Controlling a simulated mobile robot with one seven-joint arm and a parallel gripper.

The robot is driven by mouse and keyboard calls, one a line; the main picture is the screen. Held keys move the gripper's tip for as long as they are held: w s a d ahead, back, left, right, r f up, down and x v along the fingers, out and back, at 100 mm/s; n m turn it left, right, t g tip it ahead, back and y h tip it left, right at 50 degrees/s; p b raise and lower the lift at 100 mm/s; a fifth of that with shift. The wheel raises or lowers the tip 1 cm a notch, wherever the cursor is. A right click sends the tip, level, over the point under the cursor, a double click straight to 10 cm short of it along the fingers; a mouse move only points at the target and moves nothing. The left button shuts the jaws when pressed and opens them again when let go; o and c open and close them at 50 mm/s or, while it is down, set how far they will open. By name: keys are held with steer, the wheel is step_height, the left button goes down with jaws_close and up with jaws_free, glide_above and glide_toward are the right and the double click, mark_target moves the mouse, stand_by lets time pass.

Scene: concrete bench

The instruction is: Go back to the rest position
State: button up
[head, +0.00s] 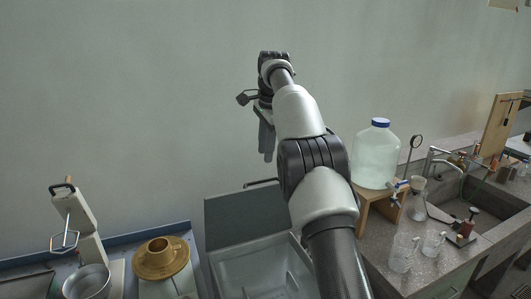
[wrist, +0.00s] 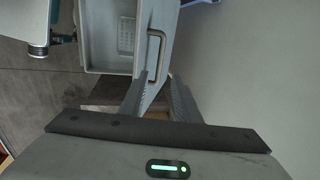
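My arm reaches up and away from me in the head view, and my gripper (head: 267,150) hangs fingers down in front of the grey wall. In the wrist view the two dark fingers of my gripper (wrist: 158,85) stand apart with nothing held between them. Beyond them is a grey box with its lid up (head: 243,220), and a bar handle (wrist: 157,55) shows on the lid. The fingers look apart from the handle, though the wrist view lines them up closely. My arm hides part of the box's right side.
A large capped bottle (head: 375,158) stands on a wooden stand (head: 378,203) right of my arm. Glassware (head: 403,252) and a sink (head: 480,200) lie further right. A brass-coloured round piece (head: 160,258) and a metal pot (head: 87,282) are at the left. The space before the wall is clear.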

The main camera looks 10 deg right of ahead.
steer(key=s+d+r+n+t, duration=0.1)
steer(key=s+r+n, duration=0.4)
steer(key=s, duration=0.5)
steer(key=s+r+n+t, duration=0.1)
steer(key=s+r+n, duration=0.1)
steer(key=s+r, duration=0.6)
steer(key=s+f+n, duration=0.4)
steer(key=s+f, duration=0.3)
steer(key=s, duration=0.6)
steer(key=s+f+n+t, duration=0.1)
steer(key=s+f+n, duration=0.3)
steer(key=s, duration=0.9)
step_height(320, 180, down, 3)
steer(key=shift+f+h, duration=0.2)
steer(key=shift+h, duration=0.1)
steer(key=shift+a, duration=0.1)
